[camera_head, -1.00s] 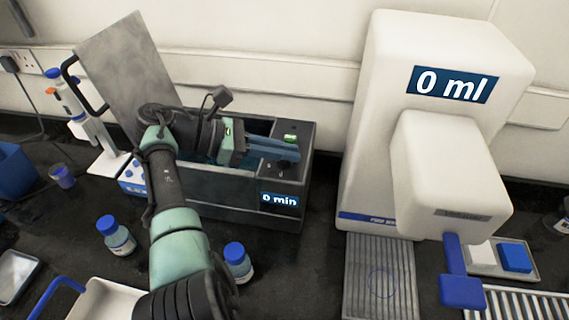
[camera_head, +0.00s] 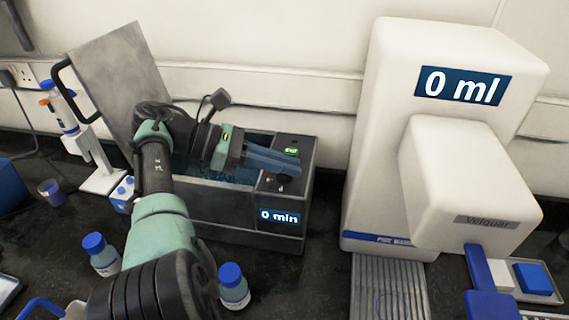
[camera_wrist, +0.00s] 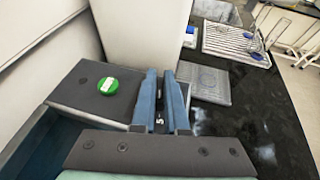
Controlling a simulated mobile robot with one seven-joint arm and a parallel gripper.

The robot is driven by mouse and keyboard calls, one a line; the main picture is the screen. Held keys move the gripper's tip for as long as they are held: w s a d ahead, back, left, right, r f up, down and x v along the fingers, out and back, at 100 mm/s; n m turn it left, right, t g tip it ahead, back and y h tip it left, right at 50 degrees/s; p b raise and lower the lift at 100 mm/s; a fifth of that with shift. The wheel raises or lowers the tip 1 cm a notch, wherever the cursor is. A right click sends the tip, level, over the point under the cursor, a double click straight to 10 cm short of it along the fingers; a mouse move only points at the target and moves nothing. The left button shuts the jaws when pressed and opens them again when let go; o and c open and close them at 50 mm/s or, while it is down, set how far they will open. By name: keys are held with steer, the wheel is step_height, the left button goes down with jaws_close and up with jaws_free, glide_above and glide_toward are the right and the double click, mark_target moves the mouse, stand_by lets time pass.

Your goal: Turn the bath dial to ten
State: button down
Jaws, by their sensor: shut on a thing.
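The grey water bath (camera_head: 230,215) stands open with its lid (camera_head: 115,85) raised at the left.
A tall white dispenser (camera_head: 392,150) reading "0 ml" stands close on the right. Blue-capped bottles (camera_head: 102,255) (camera_head: 233,288) stand in front of the bath. A pipette stand (camera_head: 100,180) is at the left.

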steer(key=shift+s+f, duration=0.2)
steer(key=shift+f, duration=0.35)
steer(key=c, duration=0.9)
jaws_free()
steer(key=shift+s+r, duration=0.1)
steer(key=shift+c, duration=0.2)
steer(key=shift+w, duration=0.3)
step_height(320, 180, up, 10)
steer(key=shift+p, duration=1.05)
